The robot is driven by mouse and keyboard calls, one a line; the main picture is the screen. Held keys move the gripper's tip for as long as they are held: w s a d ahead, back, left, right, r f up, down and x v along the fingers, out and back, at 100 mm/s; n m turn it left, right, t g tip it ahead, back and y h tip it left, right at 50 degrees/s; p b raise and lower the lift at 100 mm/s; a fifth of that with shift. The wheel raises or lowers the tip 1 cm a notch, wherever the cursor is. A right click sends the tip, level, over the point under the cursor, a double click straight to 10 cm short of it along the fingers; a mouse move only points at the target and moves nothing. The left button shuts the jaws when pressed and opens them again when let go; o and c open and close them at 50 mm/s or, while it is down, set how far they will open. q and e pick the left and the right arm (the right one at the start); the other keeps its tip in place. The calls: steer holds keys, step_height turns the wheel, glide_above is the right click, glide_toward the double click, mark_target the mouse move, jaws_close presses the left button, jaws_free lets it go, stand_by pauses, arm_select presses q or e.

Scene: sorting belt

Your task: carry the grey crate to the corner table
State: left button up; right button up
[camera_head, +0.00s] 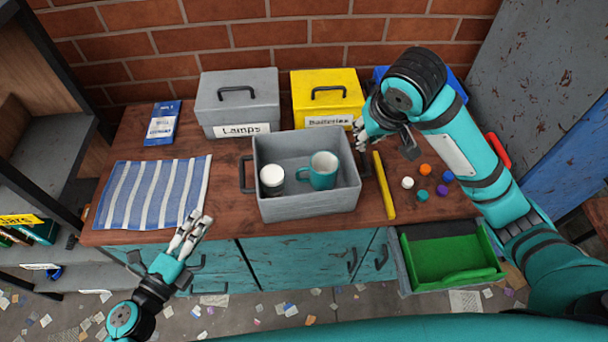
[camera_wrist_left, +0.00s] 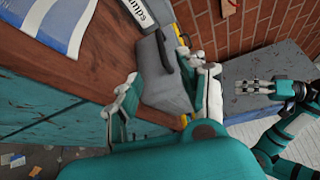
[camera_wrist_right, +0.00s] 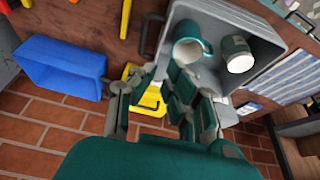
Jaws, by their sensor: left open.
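The grey crate (camera_head: 307,207) stands open on the wooden worktop, with a dark handle on each side. It holds a teal mug (camera_head: 323,170) and a white-lidded jar (camera_head: 272,178). The crate also shows in the right wrist view (camera_wrist_right: 268,45), and partly between the fingers in the left wrist view (camera_wrist_left: 165,90). My left gripper (camera_head: 190,235) is open and empty at the worktop's front edge, left of the crate. My right gripper (camera_head: 375,135) is just beyond the crate's right back corner; its fingers look apart and empty (camera_wrist_right: 152,105). I cannot identify the corner table.
A grey Lamps box (camera_head: 237,100) and yellow Batteries box (camera_head: 327,95) stand behind the crate. A striped cloth (camera_head: 150,193) lies left. A yellow bar (camera_head: 384,185) and several coloured balls (camera_head: 426,169) lie right. A drawer with a green tray (camera_head: 445,255) stands open below. Scraps litter the floor.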

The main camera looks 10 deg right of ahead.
arm_select(q)
steer(key=shift+w+d, duration=0.1)
steer(key=shift+w, duration=0.05)
arm_select(e)
steer(key=shift+f, duration=0.15)
arm_select(q)
glide_toward(240, 172)
arm_select(e)
glide_toward(352, 157)
arm_select(q)
steer(key=x, duration=1)
steer(key=shift+f, duration=0.35)
arm_select(e)
steer(key=x, duration=1.2)
steer(key=shift+f, duration=0.2)
arm_select(q)
steer(key=shift+c, duration=1.3)
arm_select(e)
jaws_close()
arm_select(q)
jaws_close()
arm_select(e)
steer(key=shift+r, duration=0.1)
arm_select(q)
steer(key=shift+r, duration=0.1)
arm_select(e)
steer(key=shift+w, duration=0.1)
